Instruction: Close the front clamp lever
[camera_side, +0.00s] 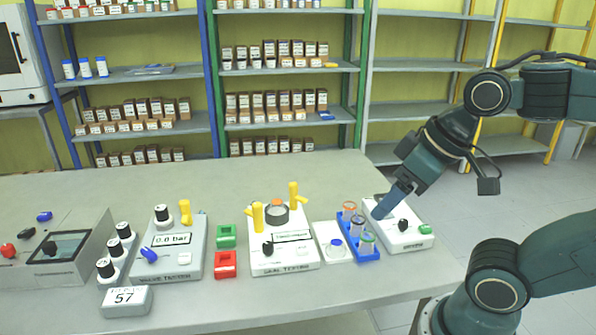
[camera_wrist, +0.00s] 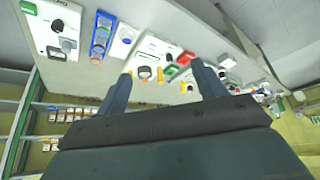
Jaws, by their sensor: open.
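The white leak-testing unit (camera_side: 285,255) stands mid-table with a round dark vessel on top. Two yellow clamp levers stand upright at its sides, the nearer one (camera_side: 258,217) at left and the farther one (camera_side: 294,195) at back right. The unit also shows between my fingers in the wrist view (camera_wrist: 150,47), with small yellow parts near the left fingertip. My gripper (camera_side: 381,212) points down at the white box on the right, apart from both levers. In the wrist view its fingers (camera_wrist: 161,70) are spread with nothing between them.
A blue rack of vials (camera_side: 367,254) stands between the unit and the white box (camera_side: 404,238) under my gripper. Green (camera_side: 226,236) and red (camera_side: 225,264) blocks and a pressure unit (camera_side: 168,264) lie left. The table behind is clear.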

